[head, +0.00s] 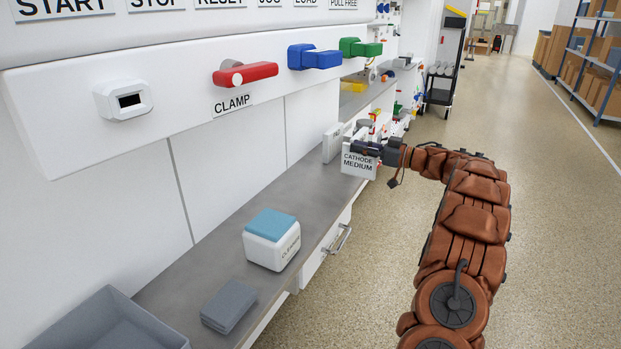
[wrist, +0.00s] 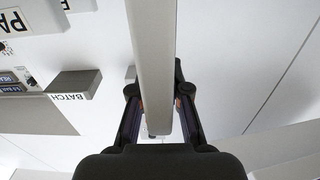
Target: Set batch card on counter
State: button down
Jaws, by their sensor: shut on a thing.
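My gripper (head: 369,148) is shut on a white card (head: 358,168) lettered CATHODE MEDIUM, which hangs upright with its face toward the head camera. In the wrist view the card (wrist: 152,50) is seen nearly edge-on, between the two fingers of my gripper (wrist: 158,108). The grey counter (head: 200,245) runs along the white machine front. In the head view the card overlaps the counter's front edge; its height above the counter is hard to tell. A holder labelled BATCH (wrist: 74,86) is at the left in the wrist view, apart from the card.
On the counter are a white block with a blue top (head: 270,238), a grey pad (head: 229,306) and a small pale upright piece (head: 332,143) just left of the card. A grey bin (head: 108,325) is at the near left. Bare counter lies between block and card.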

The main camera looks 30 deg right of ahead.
jog(key=shift+w+a+f+b, duration=0.35)
jog(key=shift+a+f+b, duration=0.4)
jog(key=shift+a, duration=1.4)
jog(key=shift+w+a+f+b, duration=0.35)
jog(key=shift+a+f+b, duration=0.4)
jog(key=shift+a, duration=1.4)
jog(key=shift+w+a+f+b, duration=0.45)
jog(key=shift+a+f, duration=0.45)
jog(key=shift+a, duration=1.25)
jog(key=shift+s+f, duration=0.1)
jog(key=c, duration=1.1)
grip_release()
jog(key=shift+c, duration=0.2)
jog(key=p+v, duration=0.1)
jog(key=v, duration=1.1)
jog(key=shift+p, duration=0.3)
